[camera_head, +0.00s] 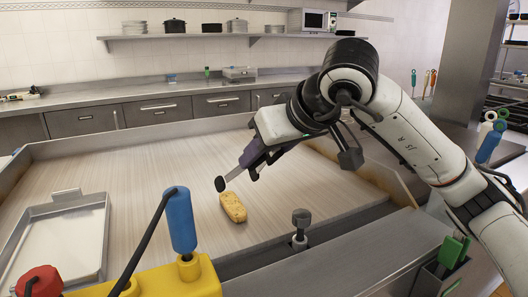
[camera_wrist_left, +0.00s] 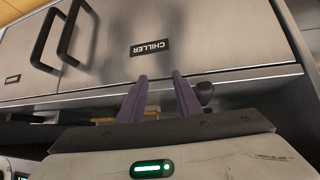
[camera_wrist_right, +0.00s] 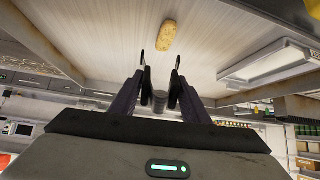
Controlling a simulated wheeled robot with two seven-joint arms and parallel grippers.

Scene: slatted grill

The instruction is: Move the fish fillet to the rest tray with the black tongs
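The tan fish fillet (camera_head: 233,207) lies on the pale slatted grill surface. It also shows at the top of the right wrist view (camera_wrist_right: 167,35). My right gripper (camera_head: 254,160) is closed around the black tongs (camera_head: 221,184), whose two dark tips stand apart just left of and above the fillet in the head view. In the right wrist view the tongs (camera_wrist_right: 145,77) sit between the purple fingers, short of the fillet. The shallow metal rest tray (camera_head: 62,240) lies at the left and looks empty. My left gripper (camera_wrist_left: 159,95) is open and empty, facing a chiller front.
A yellow block (camera_head: 180,279) with a blue post (camera_head: 180,220) stands at the front left, beside a red knob (camera_head: 38,280). A dark knob (camera_head: 301,218) rises from the front ledge. The grill surface between fillet and tray is clear.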

